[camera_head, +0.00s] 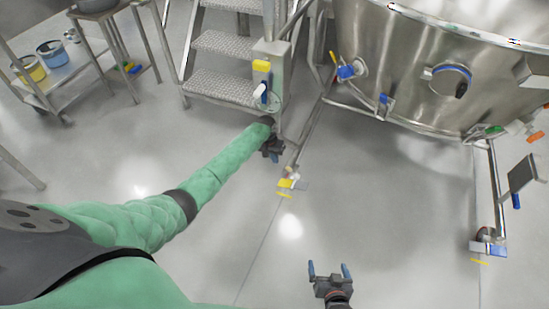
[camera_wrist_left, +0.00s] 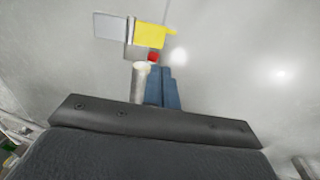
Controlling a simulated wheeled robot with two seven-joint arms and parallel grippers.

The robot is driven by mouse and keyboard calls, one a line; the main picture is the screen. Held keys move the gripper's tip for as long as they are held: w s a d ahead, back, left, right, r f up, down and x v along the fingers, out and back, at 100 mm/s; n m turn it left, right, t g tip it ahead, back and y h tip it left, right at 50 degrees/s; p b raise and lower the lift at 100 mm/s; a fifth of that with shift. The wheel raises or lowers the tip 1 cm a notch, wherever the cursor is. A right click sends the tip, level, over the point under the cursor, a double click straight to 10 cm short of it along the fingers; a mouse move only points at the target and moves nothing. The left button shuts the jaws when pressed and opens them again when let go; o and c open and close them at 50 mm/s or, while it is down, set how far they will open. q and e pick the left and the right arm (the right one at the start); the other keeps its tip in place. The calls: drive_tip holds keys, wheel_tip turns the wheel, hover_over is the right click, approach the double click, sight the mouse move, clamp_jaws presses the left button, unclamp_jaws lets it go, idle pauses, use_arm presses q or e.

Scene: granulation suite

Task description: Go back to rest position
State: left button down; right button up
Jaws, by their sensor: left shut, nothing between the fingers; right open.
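My left arm, in a green sleeve, reaches out from the left in the head view. Its left gripper (camera_head: 273,152) hangs beside the foot of the metal steps, close to the vessel's frame leg. In the left wrist view, the blue fingers of the left gripper (camera_wrist_left: 164,88) lie together with nothing between them. My right gripper (camera_head: 329,270) is at the bottom of the head view, over bare floor. Its two blue fingertips stand apart and it is empty.
A large steel vessel (camera_head: 420,70) on framed legs stands at upper right. A caster with a yellow pedal (camera_head: 286,183) is near my left gripper; the yellow pedal (camera_wrist_left: 152,35) shows beyond the fingers. Metal steps (camera_head: 225,85) and a trolley (camera_head: 75,70) stand behind. The middle floor is clear.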

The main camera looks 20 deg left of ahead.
use_arm(q)
drive_tip(key=shift+r, duration=0.1)
use_arm(e)
drive_tip(key=shift+s+f, duration=0.2)
drive_tip(key=shift+f, duration=0.05)
